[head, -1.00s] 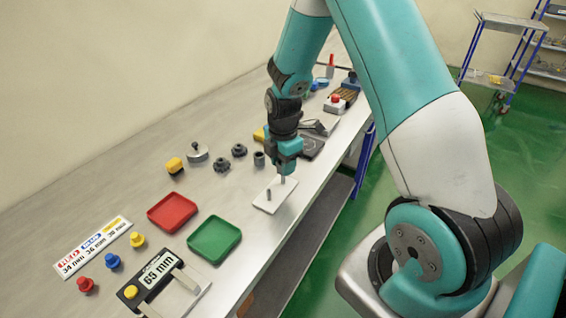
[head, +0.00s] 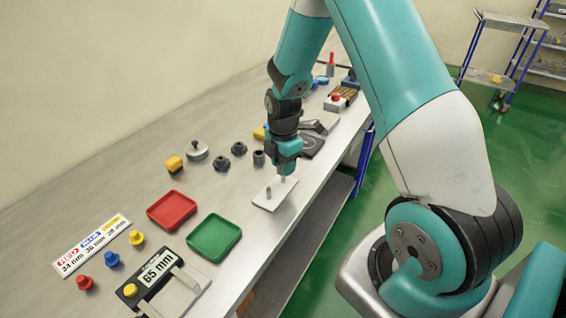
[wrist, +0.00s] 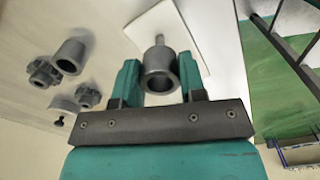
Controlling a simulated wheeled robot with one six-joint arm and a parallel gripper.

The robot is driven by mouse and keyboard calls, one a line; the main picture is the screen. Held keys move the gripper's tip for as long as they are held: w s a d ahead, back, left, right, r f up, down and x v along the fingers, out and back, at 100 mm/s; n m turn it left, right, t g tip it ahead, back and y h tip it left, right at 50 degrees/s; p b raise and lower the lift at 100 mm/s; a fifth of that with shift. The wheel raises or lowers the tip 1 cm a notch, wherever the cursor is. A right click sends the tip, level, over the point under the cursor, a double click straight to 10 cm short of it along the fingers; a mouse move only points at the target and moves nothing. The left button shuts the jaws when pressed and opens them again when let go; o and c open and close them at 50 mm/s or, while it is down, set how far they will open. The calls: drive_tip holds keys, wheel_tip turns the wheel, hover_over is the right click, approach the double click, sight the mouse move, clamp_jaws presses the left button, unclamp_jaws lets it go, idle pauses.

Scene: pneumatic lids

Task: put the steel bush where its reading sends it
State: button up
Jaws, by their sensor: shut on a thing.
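My gripper (head: 286,172) is shut on a grey, hollow steel bush (wrist: 158,74), seen in the wrist view between the two teal fingers, its open end facing the camera. In the head view the gripper is over the far end of a white plate (head: 266,201) with a short upright peg (head: 268,191). In the wrist view the peg (wrist: 159,39) shows just past the bush; I cannot tell whether they touch. A gauge (head: 133,294) with a yellow button shows 65 mm. Red (head: 172,210) and green (head: 214,237) trays look empty.
Red (head: 84,283), blue (head: 112,260) and yellow (head: 137,238) buttons stand by the card. The bench's front edge is close to the plate.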

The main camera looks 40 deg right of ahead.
drive_tip(key=shift+f+b, duration=1.3)
drive_tip(key=shift+f, duration=0.6)
idle(0.6)
drive_tip(key=o, duration=1.6)
drive_tip(key=shift+c, duration=0.2)
drive_tip(key=shift+r+p, duration=2.85)
drive_tip(key=shift+r, duration=0.65)
